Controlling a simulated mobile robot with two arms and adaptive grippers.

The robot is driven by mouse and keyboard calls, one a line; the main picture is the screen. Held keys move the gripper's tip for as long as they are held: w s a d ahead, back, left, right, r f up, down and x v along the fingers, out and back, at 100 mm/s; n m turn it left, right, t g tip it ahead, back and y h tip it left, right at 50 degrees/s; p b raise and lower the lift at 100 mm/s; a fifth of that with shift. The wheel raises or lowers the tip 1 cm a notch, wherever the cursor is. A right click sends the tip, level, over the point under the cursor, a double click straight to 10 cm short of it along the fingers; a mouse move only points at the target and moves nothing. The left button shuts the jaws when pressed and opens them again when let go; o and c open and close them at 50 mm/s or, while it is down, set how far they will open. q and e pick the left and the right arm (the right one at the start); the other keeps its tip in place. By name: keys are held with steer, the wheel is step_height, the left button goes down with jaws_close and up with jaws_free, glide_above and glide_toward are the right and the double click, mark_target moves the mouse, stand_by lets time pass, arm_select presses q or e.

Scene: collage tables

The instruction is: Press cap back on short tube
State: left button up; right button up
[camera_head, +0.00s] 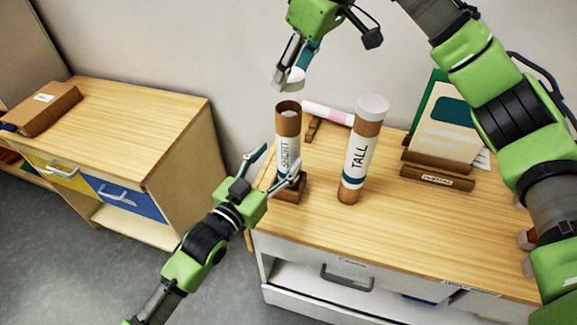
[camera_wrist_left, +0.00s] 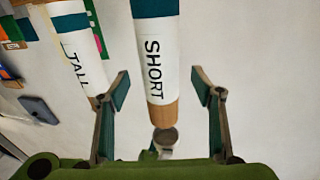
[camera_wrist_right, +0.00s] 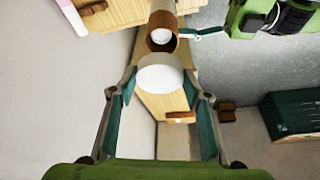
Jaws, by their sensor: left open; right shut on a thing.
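The short tube (camera_head: 288,143), labelled SHORT, stands upright in a small wooden base (camera_head: 291,188) with its brown top end open. My left gripper (camera_head: 273,172) is open, with its fingers on either side of the tube's lower part. The tube also shows between those fingers in the left wrist view (camera_wrist_left: 157,60). My right gripper (camera_head: 291,76) is shut on the white cap (camera_wrist_right: 160,73) and holds it above the tube, apart from its rim. In the right wrist view the open tube mouth (camera_wrist_right: 161,38) shows just beyond the cap.
The tall tube (camera_head: 359,150), with a white cap on top, stands close to the right of the short tube. A white and pink tube (camera_head: 328,113) lies behind them. A card on a wooden stand (camera_head: 447,130) is farther right. The front right tabletop is clear.

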mark_target(283, 153)
arm_select(q)
steer(key=x, duration=0.4)
arm_select(e)
steer(key=shift+s, duration=0.1)
arm_select(q)
steer(key=shift+w+d, duration=0.25)
steer(key=shift+w, duration=0.3)
steer(key=shift+d, duration=0.1)
steer(key=shift+c, duration=0.4)
steer(key=c, duration=1.6)
arm_select(e)
steer(key=shift+f, duration=2.45)
